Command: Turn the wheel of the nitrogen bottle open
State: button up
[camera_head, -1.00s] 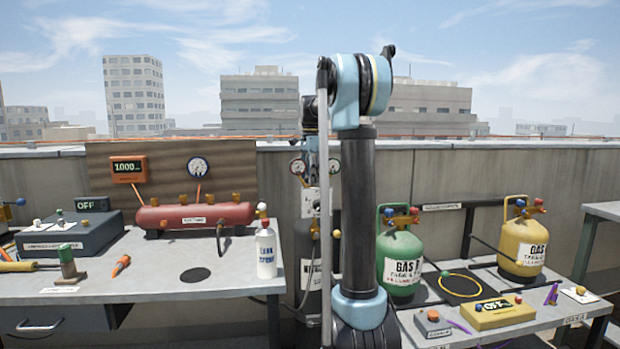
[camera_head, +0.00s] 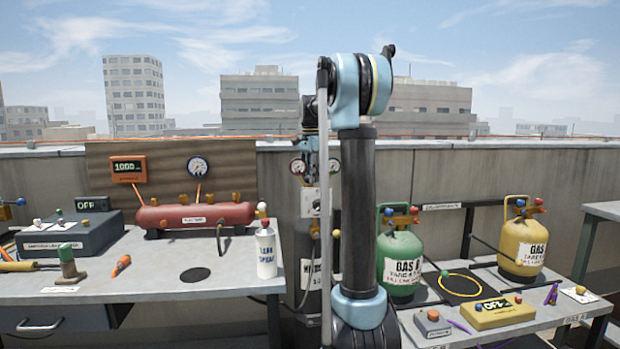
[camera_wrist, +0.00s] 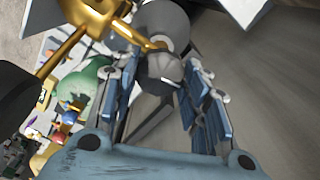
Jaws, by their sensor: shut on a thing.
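The nitrogen bottle (camera_head: 306,245) is a dark grey cylinder with a white label, standing behind the gap between the two benches. My arm hides much of it and its top in the head view. In the wrist view a brass valve (camera_wrist: 92,22) is at the upper left, with a grey rounded wheel (camera_wrist: 166,68) at the end of its stem. My gripper (camera_wrist: 160,78) has its blue-grey fingers on both sides of this wheel and is shut on it. The exact finger contact is partly hidden. The wheel's turn angle cannot be told.
Two gauges (camera_head: 298,167) sit above the bottle. The left bench (camera_head: 150,278) holds a red manifold (camera_head: 195,215) and a white spray bottle (camera_head: 265,252). The right bench (camera_head: 440,308) holds a green gas bottle (camera_head: 400,245) and a yellow one (camera_head: 523,245). A parapet wall runs behind.

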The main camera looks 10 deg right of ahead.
jog(key=n, duration=0.4)
jog(key=shift+w, duration=0.1)
jog(key=n, duration=0.9)
jog(key=shift+n, duration=0.3)
jog(key=n, duration=1.2)
jog(key=shift+n, duration=0.3)
jog(key=n, duration=0.3)
jog(key=shift+n, duration=0.3)
jog(key=shift+d+n, duration=0.1)
jog(key=shift+n, duration=2)
